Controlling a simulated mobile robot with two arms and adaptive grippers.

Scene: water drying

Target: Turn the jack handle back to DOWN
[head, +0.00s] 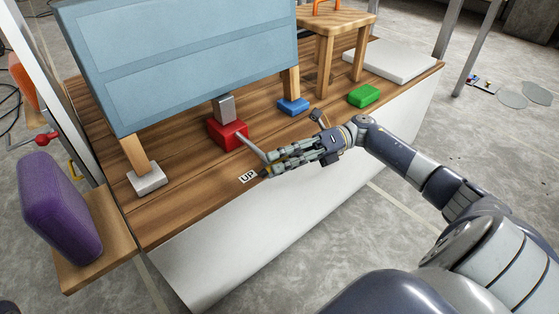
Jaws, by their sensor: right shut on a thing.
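The jack is a red block (222,134) on the wooden table, with a grey post (224,107) rising from it to the underside of the large blue cabinet (180,55). A thin grey jack handle (250,146) runs from the red block toward the front right. My right gripper (268,164) is shut on the handle's outer end, and its fingers hide that end. A white "UP" label (247,177) lies on the table just left of the fingertips. No DOWN label can be made out. My left gripper is not in view.
A wooden leg of the cabinet stands on a white block (147,179), another by a blue block (293,106). A green block (364,95), small stool (335,22) and white slab (390,60) are to the right. A purple block (60,208) stands on a side shelf.

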